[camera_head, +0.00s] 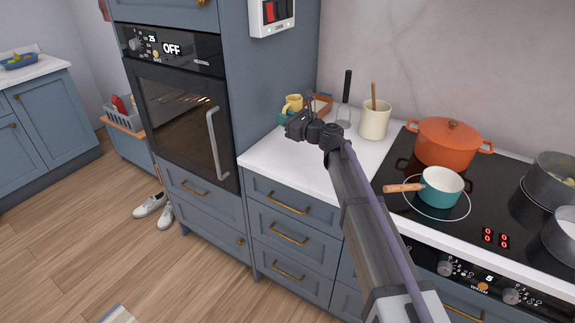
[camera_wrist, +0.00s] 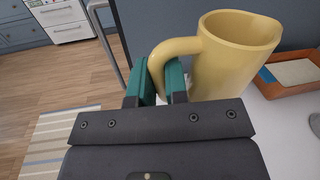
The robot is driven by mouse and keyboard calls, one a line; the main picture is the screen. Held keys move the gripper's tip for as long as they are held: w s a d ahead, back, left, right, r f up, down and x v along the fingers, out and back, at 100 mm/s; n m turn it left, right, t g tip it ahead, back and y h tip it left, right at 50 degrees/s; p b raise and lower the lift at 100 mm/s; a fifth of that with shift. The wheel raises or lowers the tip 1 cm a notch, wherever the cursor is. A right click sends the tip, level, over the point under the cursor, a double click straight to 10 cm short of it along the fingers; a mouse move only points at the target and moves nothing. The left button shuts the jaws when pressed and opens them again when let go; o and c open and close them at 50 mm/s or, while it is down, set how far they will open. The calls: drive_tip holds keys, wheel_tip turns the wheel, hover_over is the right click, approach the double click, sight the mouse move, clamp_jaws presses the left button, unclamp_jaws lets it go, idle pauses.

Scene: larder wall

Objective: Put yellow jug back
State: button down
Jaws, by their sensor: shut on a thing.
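The yellow jug (camera_head: 293,102) is at the back left of the white counter, close to the tall oven cabinet. In the wrist view the jug (camera_wrist: 238,58) is large, with its open rim up and its handle toward the left. My gripper (camera_head: 284,117) reaches over the counter to it. Its green fingers (camera_wrist: 162,84) are shut on the jug's handle. The gripper hides the jug's lower part in the head view, and I cannot tell whether its base touches the counter.
The hob holds an orange pot (camera_head: 447,142) and a teal saucepan (camera_head: 441,190). The counter's front left is clear.

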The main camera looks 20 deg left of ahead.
drive_tip(key=shift+w+a+f, duration=0.15)
drive_tip(key=shift+a, duration=0.05)
wheel_tip(320, 180, down, 10)
drive_tip(key=b, duration=1)
drive_tip(key=shift+f, duration=0.2)
drive_tip(key=shift+r, duration=0.3)
drive_tip(key=shift+f, duration=0.15)
drive_tip(key=c, duration=1.6)
unclamp_jaws()
drive_tip(key=shift+f, duration=0.1)
drive_tip(key=o, duration=0.5)
drive_tip(key=v, duration=1.2)
drive_tip(key=shift+d+r, duration=0.1)
drive_tip(key=shift+r, duration=0.1)
